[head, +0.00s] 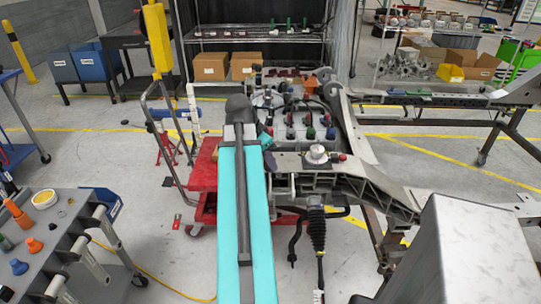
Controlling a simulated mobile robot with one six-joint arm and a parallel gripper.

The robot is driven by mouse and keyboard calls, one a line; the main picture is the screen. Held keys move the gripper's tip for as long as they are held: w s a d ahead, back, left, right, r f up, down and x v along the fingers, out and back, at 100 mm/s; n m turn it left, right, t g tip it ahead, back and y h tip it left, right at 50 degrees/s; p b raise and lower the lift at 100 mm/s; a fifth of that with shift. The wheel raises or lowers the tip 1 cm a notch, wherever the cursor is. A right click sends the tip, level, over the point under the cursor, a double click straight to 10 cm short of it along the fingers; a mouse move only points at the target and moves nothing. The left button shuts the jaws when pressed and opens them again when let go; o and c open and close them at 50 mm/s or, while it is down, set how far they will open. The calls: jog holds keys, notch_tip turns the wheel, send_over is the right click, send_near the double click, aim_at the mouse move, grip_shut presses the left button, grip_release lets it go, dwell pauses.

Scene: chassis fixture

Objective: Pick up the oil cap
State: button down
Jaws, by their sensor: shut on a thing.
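My teal arm rises through the middle of the head view and ends in a dark joint above the fixture. A short teal piece of it shows at the right of the joint. My gripper's jaws are not visible, and my own arm seems to hide them. I cannot tell which part is the oil cap. A round metal piece (317,153) sits on the near part of the fixture.
A red cart (203,172) stands behind my arm at the left. A grey tool bench (68,232) with orange and blue parts is at the lower left. A pale block (475,255) fills the lower right. Shelves with cardboard boxes (210,66) stand at the back.

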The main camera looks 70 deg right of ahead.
jog(key=a+b, duration=0.4)
jog(key=a, duration=0.2)
jog(key=shift+s+r, duration=0.25)
jog(key=shift+s, duration=0.1)
jog(key=shift+a+r, duration=0.1)
dwell(0.5)
